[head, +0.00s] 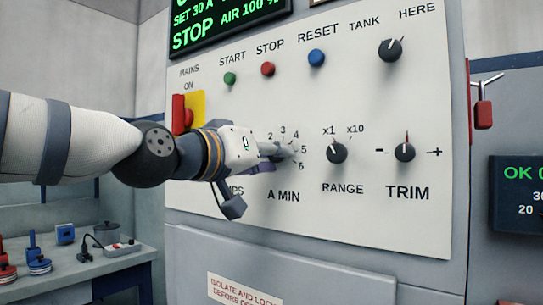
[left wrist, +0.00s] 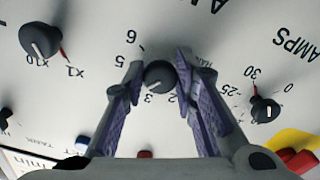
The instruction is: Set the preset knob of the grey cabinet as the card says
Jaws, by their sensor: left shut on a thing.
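The grey cabinet (head: 300,215) has a pale front panel with several knobs. My left gripper (head: 279,151) reaches in from the left at the dial marked 2 to 6 above "A MIN". In the left wrist view, its fingers (left wrist: 159,80) stand on both sides of the round dark knob (left wrist: 159,75) of that dial and are shut on it. The knob's pale mark seems to point near 3 there. In the head view the gripper mostly hides this knob and the AMPS dial. My right gripper is not in view.
The AMPS knob (left wrist: 265,110) is close beside the fingers, its red pointer near 30. The RANGE knob (head: 337,152) points at x1; the TRIM knob (head: 405,152) is further right. A red mains switch (head: 181,115) is above my arm. The display (head: 225,20) reads SET 30 A.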

